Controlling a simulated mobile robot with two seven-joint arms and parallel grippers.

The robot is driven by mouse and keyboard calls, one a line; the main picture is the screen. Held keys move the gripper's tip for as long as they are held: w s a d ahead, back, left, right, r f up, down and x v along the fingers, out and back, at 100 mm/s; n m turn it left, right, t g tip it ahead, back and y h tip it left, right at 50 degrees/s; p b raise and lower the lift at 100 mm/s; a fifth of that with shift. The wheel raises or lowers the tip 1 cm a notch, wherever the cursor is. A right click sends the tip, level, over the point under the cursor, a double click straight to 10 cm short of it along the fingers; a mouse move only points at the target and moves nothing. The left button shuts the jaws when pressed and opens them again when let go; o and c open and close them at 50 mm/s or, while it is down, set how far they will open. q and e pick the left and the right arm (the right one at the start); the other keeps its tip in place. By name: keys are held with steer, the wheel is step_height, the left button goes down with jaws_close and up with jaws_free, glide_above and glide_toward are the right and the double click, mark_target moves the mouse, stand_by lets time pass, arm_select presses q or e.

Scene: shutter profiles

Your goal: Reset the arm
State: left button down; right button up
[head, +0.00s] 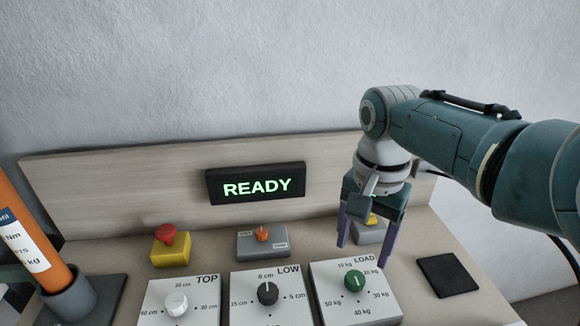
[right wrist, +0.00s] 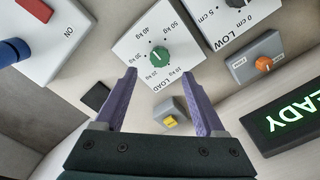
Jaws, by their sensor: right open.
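My right gripper (head: 366,238) is open and empty above the console's right part, with its purple fingers pointing down. It also shows in the right wrist view (right wrist: 170,100). Below and in front of it is the LOAD panel with a green knob (head: 354,281), which shows between and beyond the fingers in the right wrist view (right wrist: 160,55). A grey box with a yellow button (right wrist: 171,122) lies between the fingers in the right wrist view; the gripper partly hides this box in the head view (head: 370,234). My left gripper is not in view.
A display (head: 256,184) reads READY on the backboard. A black LOW knob (head: 267,293), a white TOP knob (head: 176,302), an orange switch (head: 262,233) and a red button on yellow (head: 169,248) stand leftward. An orange cylinder (head: 30,240) stands far left. A black pad (head: 447,276) lies right.

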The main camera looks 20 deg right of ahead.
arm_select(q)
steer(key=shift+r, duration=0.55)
arm_select(e)
step_height(320, 180, up, 3)
steer(key=shift+f, duration=0.2)
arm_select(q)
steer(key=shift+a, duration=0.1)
